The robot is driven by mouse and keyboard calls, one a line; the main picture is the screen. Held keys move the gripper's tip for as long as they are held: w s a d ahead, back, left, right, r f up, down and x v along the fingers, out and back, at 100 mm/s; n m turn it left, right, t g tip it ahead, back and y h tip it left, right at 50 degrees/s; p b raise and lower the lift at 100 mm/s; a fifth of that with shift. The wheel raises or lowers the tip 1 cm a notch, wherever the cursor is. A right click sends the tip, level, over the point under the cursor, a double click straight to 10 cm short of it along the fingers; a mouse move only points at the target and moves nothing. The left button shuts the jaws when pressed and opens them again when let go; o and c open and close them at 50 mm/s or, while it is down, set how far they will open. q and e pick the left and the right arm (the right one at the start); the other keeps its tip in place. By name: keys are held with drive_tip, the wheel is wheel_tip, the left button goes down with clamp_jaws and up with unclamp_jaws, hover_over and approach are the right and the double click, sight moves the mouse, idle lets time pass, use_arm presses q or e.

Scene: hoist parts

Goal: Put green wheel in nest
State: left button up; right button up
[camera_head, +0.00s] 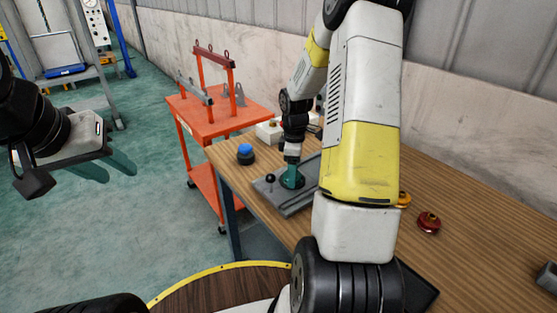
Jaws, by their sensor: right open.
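The dark green wheel (293,183) sits low on a grey plate (296,205) on the wooden table, right beneath my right gripper. My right gripper (291,171) points down with its teal fingers at the wheel; it is open. Whether its fingers touch the wheel is too small to tell. The nest is not clearly seen; the wheel and gripper cover that part of the plate. My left gripper (107,168) hangs empty over the floor at the left, its two teal fingers apart.
A black knob (270,178) stands on the plate's left part. A blue-topped black part (245,153) is near the table's left edge. An orange cart (212,122) stands behind. My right arm hides the table's middle.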

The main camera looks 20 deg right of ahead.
wheel_tip(320, 180, up, 12)
drive_tip(key=s+a+r+m+t, duration=0.3)
drive_tip(key=s+a+r+m, duration=0.25)
drive_tip(key=s+r, duration=0.45)
drive_tip(key=s+a+r+m+t+y, duration=0.1)
drive_tip(key=s+a+r+m, duration=0.1)
drive_tip(key=s, duration=0.3)
drive_tip(key=s+a+r+m+t+y, duration=0.1)
drive_tip(key=s+a+r+m+t, duration=0.1)
drive_tip(key=s+a+m, duration=0.2)
drive_tip(key=shift+s+a+m, duration=0.3)
drive_tip(key=shift+s+m, duration=0.05)
drive_tip(key=shift+s, duration=0.9)
drive_tip(key=shift+r, duration=0.1)
